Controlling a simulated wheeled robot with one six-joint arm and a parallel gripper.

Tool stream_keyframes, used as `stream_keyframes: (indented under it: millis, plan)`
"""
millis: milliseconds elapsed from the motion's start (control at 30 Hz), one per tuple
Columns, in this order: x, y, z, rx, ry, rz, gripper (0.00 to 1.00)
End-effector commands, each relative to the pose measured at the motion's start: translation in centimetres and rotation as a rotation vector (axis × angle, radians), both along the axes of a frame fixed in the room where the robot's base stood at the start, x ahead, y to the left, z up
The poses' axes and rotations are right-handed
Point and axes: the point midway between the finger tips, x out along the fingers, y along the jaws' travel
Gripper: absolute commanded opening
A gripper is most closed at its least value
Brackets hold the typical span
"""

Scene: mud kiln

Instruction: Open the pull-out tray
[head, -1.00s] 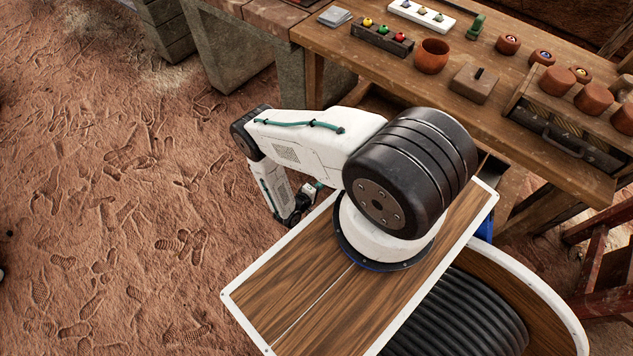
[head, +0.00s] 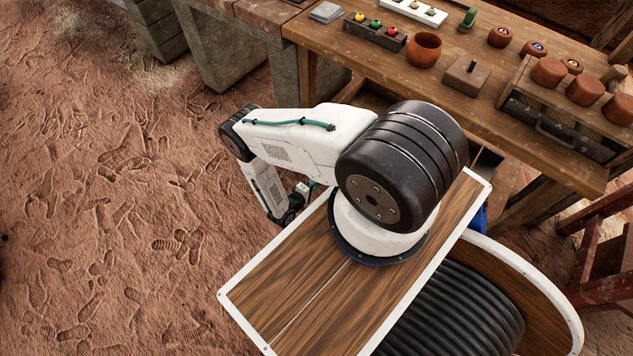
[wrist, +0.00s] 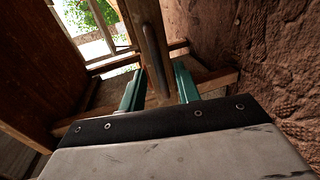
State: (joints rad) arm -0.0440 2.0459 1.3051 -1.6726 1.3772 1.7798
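The pull-out tray (head: 560,140) is a dark, shallow drawer front with a curved handle (head: 555,134), set under a wooden top at the right of the workbench. It looks shut in the head view. My gripper (wrist: 158,82) shows two green fingers, apart, in the wrist view. A wooden post with a dark bar stands beyond and between them; I cannot tell whether they touch it. In the head view my arm hangs down left of my base, its end low, partly hidden, and well away from the tray.
The workbench (head: 400,85) holds a clay cup (head: 424,49), a slotted wooden block (head: 466,77), a rack of coloured knobs (head: 374,31) and several clay pots. A red wooden frame (head: 607,255) stands at the lower right. Bare ground (head: 90,190) lies open at left.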

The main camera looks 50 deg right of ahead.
Motion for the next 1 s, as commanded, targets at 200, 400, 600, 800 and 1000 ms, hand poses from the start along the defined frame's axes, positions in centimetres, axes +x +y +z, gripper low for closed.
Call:
stream_keyframes:
  millis: [200,400,600,800,1000]
  plan:
    - [-0.1,3.3,0.7,-0.001,-0.002,0.007,0.33]
    - [-0.5,5.8,1.2,0.000,-0.001,0.004,0.33]
    - [-0.7,6.8,1.5,0.000,0.000,0.001,0.33]
    - [-0.8,6.9,1.5,0.000,0.000,0.000,0.33]
    - [-0.7,6.9,1.5,0.000,0.000,0.000,0.33]
